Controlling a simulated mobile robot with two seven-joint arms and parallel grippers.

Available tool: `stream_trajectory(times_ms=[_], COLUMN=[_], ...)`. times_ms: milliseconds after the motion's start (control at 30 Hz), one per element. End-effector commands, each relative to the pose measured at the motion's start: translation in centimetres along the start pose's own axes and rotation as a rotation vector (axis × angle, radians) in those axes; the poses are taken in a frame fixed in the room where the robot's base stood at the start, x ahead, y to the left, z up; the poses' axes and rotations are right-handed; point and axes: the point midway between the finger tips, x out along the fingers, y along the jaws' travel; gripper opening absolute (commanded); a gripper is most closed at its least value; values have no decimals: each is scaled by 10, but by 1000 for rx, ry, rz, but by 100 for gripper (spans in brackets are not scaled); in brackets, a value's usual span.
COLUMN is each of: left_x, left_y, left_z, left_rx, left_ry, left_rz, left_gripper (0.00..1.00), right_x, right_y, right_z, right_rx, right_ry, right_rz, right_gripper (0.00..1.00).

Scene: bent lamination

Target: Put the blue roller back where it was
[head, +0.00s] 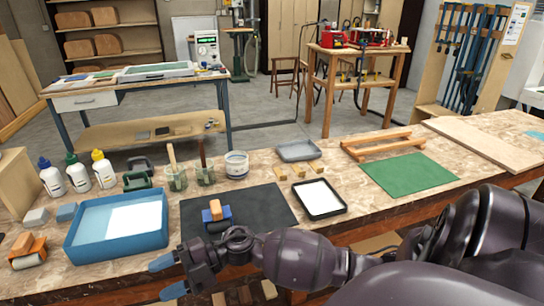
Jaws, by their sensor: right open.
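The blue roller (209,215), with blue sides and an orange-brown handle block, sits on the left part of the dark mat (262,208) on the marble-look bench. Its lower front is close behind my right wrist in the picture. My right gripper (166,276) is open and empty, its blue-tipped fingers pointing left near the bench's front edge. It is in front of and to the left of the roller, apart from it. My left gripper is not in view.
A blue tray (75,240) with a white sheet lies left of the mat. An orange roller (28,247) with a pale cylinder is at far left. Bottles, brush holders and a jar (237,165) stand behind. A black tray (338,211) and green mat (408,174) lie right.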

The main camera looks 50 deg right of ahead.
Motion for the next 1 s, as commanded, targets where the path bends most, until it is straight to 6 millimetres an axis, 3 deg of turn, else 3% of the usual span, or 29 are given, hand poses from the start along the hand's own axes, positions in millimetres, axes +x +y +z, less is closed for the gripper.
stream_trajectory(times_ms=[100,267,367,500,700,833,1000], left_x=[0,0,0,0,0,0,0], left_y=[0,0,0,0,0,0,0], left_z=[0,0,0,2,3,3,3], left_rx=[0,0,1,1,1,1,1], left_ry=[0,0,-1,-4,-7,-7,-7], left_rz=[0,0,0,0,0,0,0], left_gripper=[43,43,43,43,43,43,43], right_x=[-14,-53,-84,-126,-158,-164,-165], right_y=[-11,-42,-78,-143,-214,-231,-234], right_z=[-1,11,16,10,-16,-27,-28], right_rx=[166,416,596,860,1142,1219,1230], right_ry=[-136,-407,-605,-874,-1106,-1157,-1165], right_rz=[280,567,688,775,780,767,764], right_gripper=[57,57,57,57,57,57,57])
